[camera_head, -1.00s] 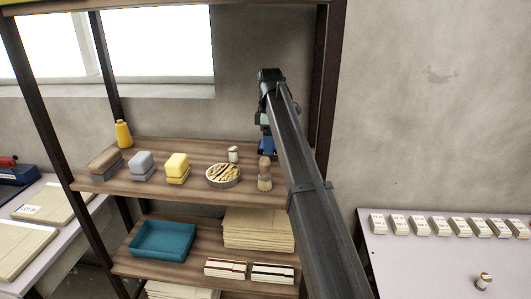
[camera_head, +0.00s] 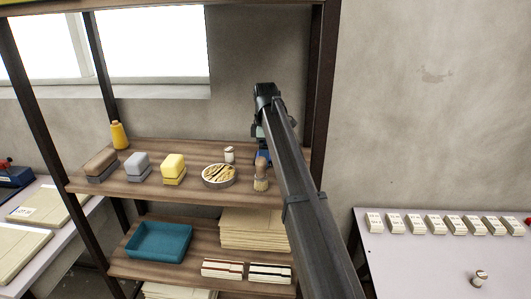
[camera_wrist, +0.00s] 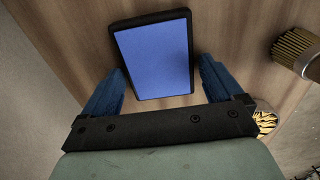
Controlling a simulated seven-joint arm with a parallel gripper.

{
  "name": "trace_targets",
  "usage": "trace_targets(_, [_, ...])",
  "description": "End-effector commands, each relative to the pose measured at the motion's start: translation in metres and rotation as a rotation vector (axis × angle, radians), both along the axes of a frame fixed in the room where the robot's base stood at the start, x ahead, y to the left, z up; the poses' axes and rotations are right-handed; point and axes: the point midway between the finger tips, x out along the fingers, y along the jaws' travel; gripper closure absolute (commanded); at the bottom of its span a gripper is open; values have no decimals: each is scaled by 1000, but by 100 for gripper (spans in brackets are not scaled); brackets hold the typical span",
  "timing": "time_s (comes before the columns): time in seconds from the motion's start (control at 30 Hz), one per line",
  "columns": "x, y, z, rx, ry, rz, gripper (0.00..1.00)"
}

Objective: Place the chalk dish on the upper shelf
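The chalk dish (camera_head: 219,176), a round pale dish full of yellowish sticks, sits on the wooden shelf level with the brush. A small part of the dish (camera_wrist: 265,121) shows past my gripper in the wrist view. My gripper (camera_wrist: 162,66) is open over the right end of that shelf, its two blue fingers apart on either side of a flat blue panel with a dark frame. The panel (camera_wrist: 153,58) seems to lie on the wood; contact with the fingers is unclear. In the head view my arm mostly hides the gripper. The shelf (camera_head: 140,190) holds the dish.
A shaving-type brush (camera_head: 261,175) and small white jar (camera_head: 229,154) stand close to the dish. Yellow (camera_head: 173,168), grey (camera_head: 138,165) and brown (camera_head: 102,165) blocks and a yellow bottle (camera_head: 119,135) are left. A teal tray (camera_head: 158,241) is on the lower shelf.

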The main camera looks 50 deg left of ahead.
Motion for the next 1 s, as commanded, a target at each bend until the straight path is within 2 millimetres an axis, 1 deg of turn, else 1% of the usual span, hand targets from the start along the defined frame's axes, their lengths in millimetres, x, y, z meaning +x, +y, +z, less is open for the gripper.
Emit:
trace_targets(0.07, [0,0,0,0,0,0,0])
trace_targets(0.3, [0,0,1,0,0,0,0])
trace_targets(0.37, [0,0,4,0,0,0,0])
trace_targets(0.47, [0,1,13,0,0,0,0])
trace_targets(0.57, [1,1,28,2,-1,0,0])
trace_targets(0.8, [1,1,74,1,-1,0,0])
trace_targets(1.0, [0,1,105,1,-1,0,0])
